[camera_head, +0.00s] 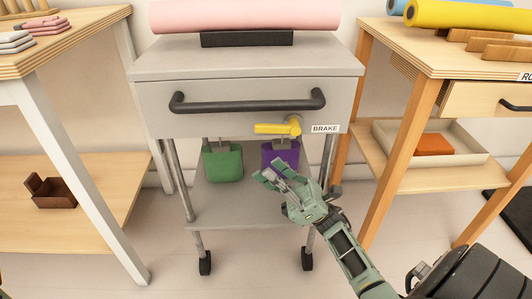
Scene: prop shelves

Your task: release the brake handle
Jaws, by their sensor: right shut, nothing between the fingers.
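The brake handle (279,127) is a yellow lever on the grey front of a wheeled cart (160,92). It lies horizontal, pointing left from its pivot, beside a white label reading BRAKE (325,128). My right gripper (267,172) is shut and empty. In the picture it is below the handle and apart from it, and it covers part of a purple bag (283,153). How far it is in depth from the cart front is hard to tell. My left gripper is not in view.
A black bar handle (247,102) crosses the cart front above the lever. A green bag (222,163) hangs below. A pink roll (240,15) lies on top. Wooden shelves stand left (100,187) and right (395,176), with an orange item in a tray (378,131) at right.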

